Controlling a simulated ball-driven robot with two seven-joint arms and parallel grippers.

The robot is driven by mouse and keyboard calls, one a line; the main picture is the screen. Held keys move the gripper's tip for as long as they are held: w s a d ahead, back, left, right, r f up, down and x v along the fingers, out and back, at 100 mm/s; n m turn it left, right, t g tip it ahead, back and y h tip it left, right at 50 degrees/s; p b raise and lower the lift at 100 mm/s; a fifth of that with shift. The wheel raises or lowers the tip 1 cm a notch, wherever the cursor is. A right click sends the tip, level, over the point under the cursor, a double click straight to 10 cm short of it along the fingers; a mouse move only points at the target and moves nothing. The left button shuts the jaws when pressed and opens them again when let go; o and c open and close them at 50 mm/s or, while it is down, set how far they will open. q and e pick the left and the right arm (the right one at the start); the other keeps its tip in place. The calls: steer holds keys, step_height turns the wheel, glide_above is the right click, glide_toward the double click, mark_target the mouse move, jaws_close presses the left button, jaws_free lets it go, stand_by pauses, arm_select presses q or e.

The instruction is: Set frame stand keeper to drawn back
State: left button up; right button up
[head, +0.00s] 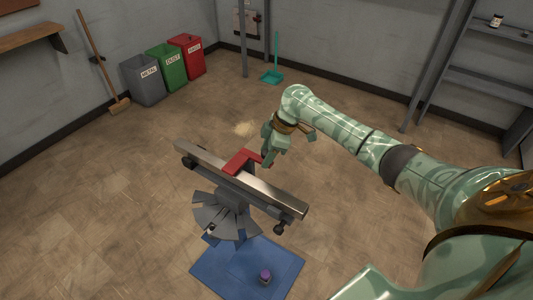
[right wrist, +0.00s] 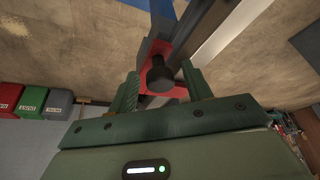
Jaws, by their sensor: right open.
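The frame stand (head: 232,198) is a grey post under a long steel beam (head: 205,163), with fan-shaped grey plates at its base. A red bracket (head: 240,161) lies across the middle of the beam, and it also shows in the right wrist view (right wrist: 177,93). A dark round knob (right wrist: 159,77) sits at the red bracket in the right wrist view; I take it to be the keeper's. My right gripper (head: 268,157) is open at the bracket's far right end. Its fingers (right wrist: 161,88) stand on either side of the knob, with no clear grip. My left gripper is not in view.
A blue mat (head: 218,262) with a small purple-topped jar (head: 265,277) lies in front of the stand. Dark knobs (head: 280,229) hang under the beam's near end. Bins (head: 187,55), a broom (head: 98,55) and shelving (head: 480,85) stand along the walls. The floor around is mostly clear.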

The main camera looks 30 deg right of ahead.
steer(key=shift+c, duration=0.3)
jaws_close()
steer(key=d, duration=0.1)
steer(key=w+d, duration=0.1)
steer(key=d, duration=0.1)
steer(key=w+d, duration=0.1)
steer(key=d, duration=0.1)
steer(key=shift+w+d+r, duration=0.1)
steer(key=shift+d, duration=0.05)
steer(key=shift+o, duration=0.3)
jaws_free()
steer(key=shift+d, duration=0.15)
steer(key=p+v, duration=0.6)
steer(key=v, duration=1)
